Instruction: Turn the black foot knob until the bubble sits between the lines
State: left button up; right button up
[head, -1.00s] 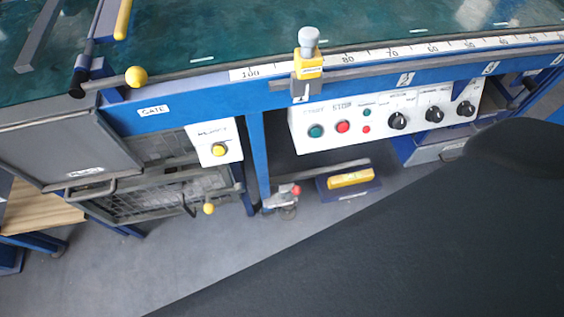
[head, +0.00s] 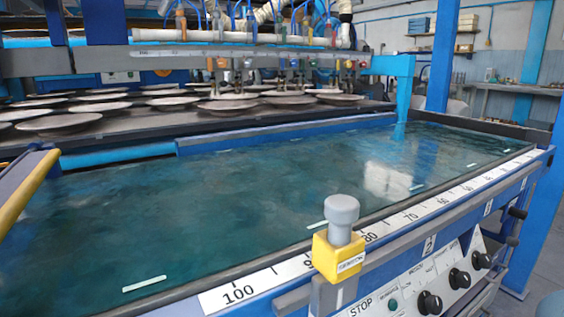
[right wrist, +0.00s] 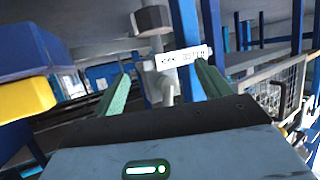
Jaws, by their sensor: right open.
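In the right wrist view, my right gripper (right wrist: 160,88) is open, with its two green fingers apart. Beyond the fingers is a light grey upright post (right wrist: 158,62) with a dark grey, faceted nut or knob (right wrist: 152,20) on it. I cannot tell whether this is the black foot knob, or whether the post is between the fingers or behind them. A white label (right wrist: 181,57) with blurred lettering crosses in front of a blue leg. I make out no bubble or level lines in either view. My left gripper is not in view.
In the head view, a wet green table top (head: 250,205) has a ruler strip (head: 240,292) along its edge. A yellow stop block (head: 338,256) with a grey knob sits there, near black control knobs (head: 429,302). In the wrist view, a blue and yellow block (right wrist: 25,98) is at left.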

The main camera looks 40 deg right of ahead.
jog(key=w+f+b, duration=0.1)
jog(key=w+f, duration=0.1)
jog(key=w+a+f+b, duration=0.1)
jog(key=w+f+b, duration=0.1)
jog(key=w, duration=0.1)
jog(key=w+f+b, duration=0.1)
jog(key=w+f, duration=0.1)
jog(key=shift+w+a+f+b, duration=0.15)
jog(key=shift+w+a+b, duration=0.1)
jog(key=shift+a+b, duration=0.1)
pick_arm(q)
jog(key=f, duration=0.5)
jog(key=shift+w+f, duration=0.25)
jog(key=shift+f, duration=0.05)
pick_arm(e)
jog(key=c, duration=1)
jog(key=shift+n+g+y+b, duration=0.45)
jog(key=shift+n+g+y, duration=0.05)
jog(key=shift+n+y, duration=0.8)
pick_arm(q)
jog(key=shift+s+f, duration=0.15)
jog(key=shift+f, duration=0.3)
pick_arm(e)
jog(key=shift+n+y, duration=0.3)
